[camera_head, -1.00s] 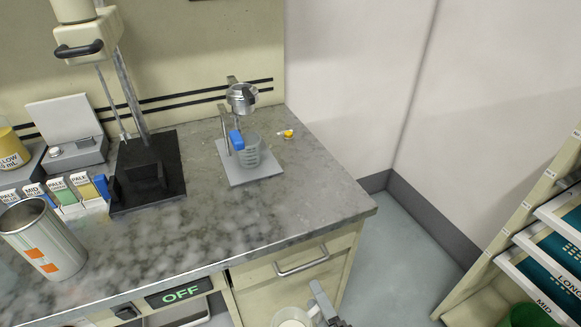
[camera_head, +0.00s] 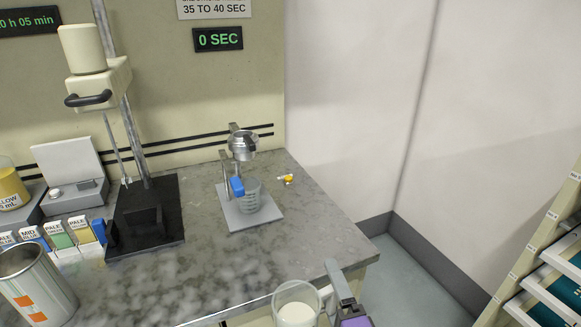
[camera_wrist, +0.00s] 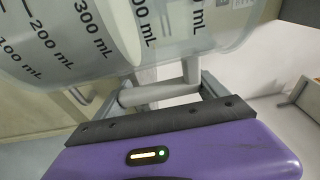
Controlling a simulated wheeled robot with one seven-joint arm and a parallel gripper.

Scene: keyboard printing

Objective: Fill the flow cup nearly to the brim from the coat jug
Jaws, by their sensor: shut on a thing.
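My gripper (camera_wrist: 160,95) is shut on the handle of the coat jug, a clear jug with mL marks (camera_wrist: 60,35). In the head view the jug (camera_head: 296,303) is at the bottom edge, in front of the bench's front edge, with pale liquid inside. The flow cup (camera_head: 242,147) is a metal cup held on a small stand at the back right of the bench, apart from my gripper. A clear beaker (camera_head: 249,197) stands below it on the stand's grey base, with a blue piece (camera_head: 237,186) beside it. The inside of the flow cup is not clear to see.
A black-based mixer stand (camera_head: 145,225) is left of the flow cup. A metal can (camera_head: 38,290) stands at the front left. A small yellow-and-white item (camera_head: 286,179) lies right of the stand. The bench between is clear. A wall display (camera_head: 218,39) reads 0 SEC.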

